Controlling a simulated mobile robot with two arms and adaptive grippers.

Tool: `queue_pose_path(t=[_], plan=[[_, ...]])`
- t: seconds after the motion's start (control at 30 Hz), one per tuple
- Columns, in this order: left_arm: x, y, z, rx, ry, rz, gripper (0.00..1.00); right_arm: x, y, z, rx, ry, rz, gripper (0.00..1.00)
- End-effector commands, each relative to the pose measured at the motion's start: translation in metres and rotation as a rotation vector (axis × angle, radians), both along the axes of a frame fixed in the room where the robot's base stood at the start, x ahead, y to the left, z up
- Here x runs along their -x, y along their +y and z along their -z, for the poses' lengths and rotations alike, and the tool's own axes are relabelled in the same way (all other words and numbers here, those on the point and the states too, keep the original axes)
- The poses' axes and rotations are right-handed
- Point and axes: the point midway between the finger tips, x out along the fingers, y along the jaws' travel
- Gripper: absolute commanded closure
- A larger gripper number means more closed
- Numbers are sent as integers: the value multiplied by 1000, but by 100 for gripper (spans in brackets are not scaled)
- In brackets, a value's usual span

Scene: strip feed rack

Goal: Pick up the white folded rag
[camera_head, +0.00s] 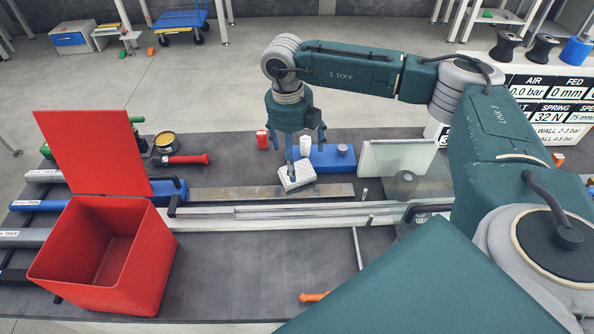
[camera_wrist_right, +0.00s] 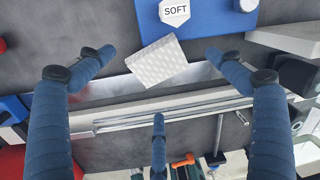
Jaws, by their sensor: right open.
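The white folded rag (camera_head: 294,180) is a small pale patterned pad on the work surface, near the metal strip, in front of a blue block. It also shows in the right wrist view (camera_wrist_right: 158,63), lying tilted between my spread fingers. My right gripper (camera_head: 296,150) points down over the rag from above, with blue fingers apart and nothing between them. In the right wrist view its fingers (camera_wrist_right: 155,85) stand wide open on both sides, with a third finger at the bottom middle. I cannot tell from these views how far the fingertips are above the rag. My left gripper is not in view.
An open red bin (camera_head: 92,262) with its lid up stands at the front left. A blue block (camera_head: 335,160) lies just behind the rag, and a pale upright plate (camera_head: 398,157) stands to its right. A red-handled tool (camera_head: 182,160) lies at the left. Metal rails (camera_head: 270,213) run in front.

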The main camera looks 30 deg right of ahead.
Motion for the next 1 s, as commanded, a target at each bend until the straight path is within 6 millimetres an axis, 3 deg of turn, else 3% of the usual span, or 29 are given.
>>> queue_pose_path(t=[0.17, 0.33, 0.67, 0.77, 0.93, 1.0], plan=[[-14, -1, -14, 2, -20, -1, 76, 3, 2, 15, 0, 4, -2, 8], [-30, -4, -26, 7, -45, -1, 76, 4, 3, 42, -1, 3, 0, 8], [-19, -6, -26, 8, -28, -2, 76, 4, 1, 55, 0, 0, 0, 8], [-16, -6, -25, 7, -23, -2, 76, 4, 1, 55, 0, 0, 0, 22], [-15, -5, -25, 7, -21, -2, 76, 4, 1, 55, -1, 0, 0, 56], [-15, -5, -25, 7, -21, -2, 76, 4, 1, 55, -1, 0, 0, 60]])
